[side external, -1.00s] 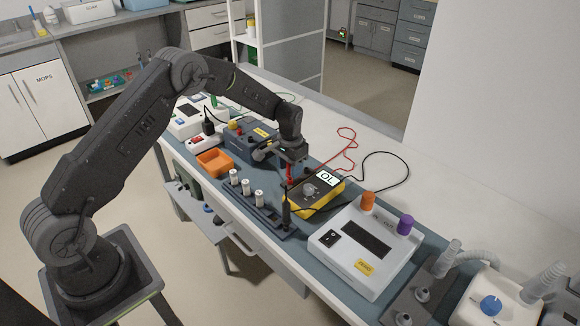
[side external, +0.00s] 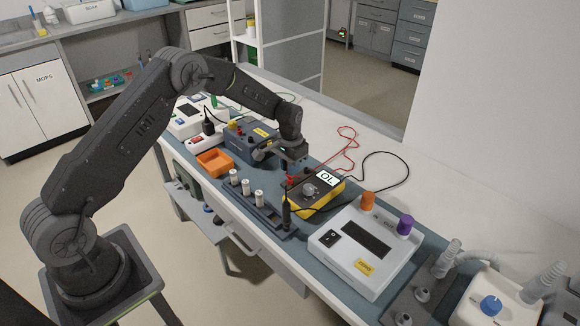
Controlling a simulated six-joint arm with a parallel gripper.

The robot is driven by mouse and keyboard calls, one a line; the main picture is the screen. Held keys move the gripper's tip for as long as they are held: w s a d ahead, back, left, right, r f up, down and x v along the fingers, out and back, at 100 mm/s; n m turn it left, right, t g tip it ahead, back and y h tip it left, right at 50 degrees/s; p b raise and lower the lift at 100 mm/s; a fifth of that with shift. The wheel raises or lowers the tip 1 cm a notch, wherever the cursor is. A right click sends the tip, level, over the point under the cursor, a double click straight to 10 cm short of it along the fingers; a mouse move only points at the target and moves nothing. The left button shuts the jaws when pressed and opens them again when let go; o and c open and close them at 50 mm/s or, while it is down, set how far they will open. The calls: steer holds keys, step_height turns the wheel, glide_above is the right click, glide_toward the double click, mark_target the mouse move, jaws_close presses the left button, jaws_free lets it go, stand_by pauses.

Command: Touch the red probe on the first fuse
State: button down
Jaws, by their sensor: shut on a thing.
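My gripper (side external: 291,162) is shut on the red probe (side external: 291,180) and holds it upright above the bench, beside the yellow meter (side external: 318,197), whose display reads OL. Three white fuses stand in a row on a dark fuse block (side external: 269,215): one at the far left end (side external: 234,177), one in the middle (side external: 246,187) and one at the near end (side external: 259,198). The gripper and probe are to the right of the fuses, apart from them. The black probe (side external: 286,214) stands upright at the near end of the block. The red probe's tip is too small to make out.
An orange tray (side external: 213,163) and a blue-grey unit (side external: 243,143) stand behind the fuses. A white device with orange and purple knobs (side external: 361,250) stands nearer. Red (side external: 347,143) and black (side external: 408,170) leads loop over the clear back of the bench.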

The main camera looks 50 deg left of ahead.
steer(key=shift+r, duration=0.15)
steer(key=shift+r, duration=2.35)
steer(key=s+a+r, duration=0.4)
steer(key=s+a, duration=0.2)
steer(key=a, duration=0.1)
glide_above(233, 171)
steer(key=shift+f, duration=1)
steer(key=shift+f, duration=0.55)
steer(key=shift+r, duration=0.1)
step_height(233, 171, up, 7)
stand_by(1.0)
